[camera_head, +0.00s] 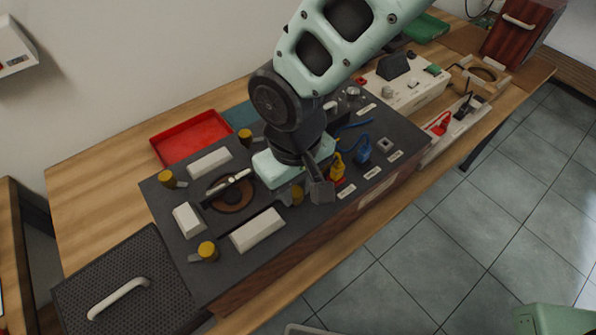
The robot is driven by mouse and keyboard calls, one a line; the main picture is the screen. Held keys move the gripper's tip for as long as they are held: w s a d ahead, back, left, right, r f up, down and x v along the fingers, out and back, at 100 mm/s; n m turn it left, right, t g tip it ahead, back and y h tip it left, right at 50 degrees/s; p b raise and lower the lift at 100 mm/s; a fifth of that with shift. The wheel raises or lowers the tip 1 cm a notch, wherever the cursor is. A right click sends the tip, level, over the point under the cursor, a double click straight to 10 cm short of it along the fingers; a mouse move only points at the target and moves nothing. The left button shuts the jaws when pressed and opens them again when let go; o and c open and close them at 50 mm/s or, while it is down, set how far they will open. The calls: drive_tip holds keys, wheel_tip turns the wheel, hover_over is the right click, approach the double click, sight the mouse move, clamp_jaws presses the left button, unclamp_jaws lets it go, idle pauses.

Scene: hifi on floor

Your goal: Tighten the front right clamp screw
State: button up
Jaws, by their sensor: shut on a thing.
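The front right clamp screw (297,196) has a yellow knob and stands on the dark panel (205,282), right of the long white block (258,231). My gripper (304,192) points down over it and is shut on it; a dark finger shows on the knob's right, and the gripper body hides the far side. Three similar yellow screws stand around the round brown disc (232,205): one at back left (167,179), one at back right (245,137) and one at front left (207,250).
Right of my gripper are a yellow-and-red plug (337,167) and a blue plug (363,151), close by. A red tray (190,138) lies behind the panel. A perforated dark lid with a handle (118,298) is at front left.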

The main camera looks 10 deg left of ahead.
sight(297, 191)
drive_tip(key=shift+r, duration=0.1)
drive_tip(key=o, duration=1)
wheel_tip(297, 191, up, 17)
drive_tip(key=shift+r+b, duration=0.15)
drive_tip(key=shift+b, duration=0.55)
drive_tip(key=shift+d, duration=0.1)
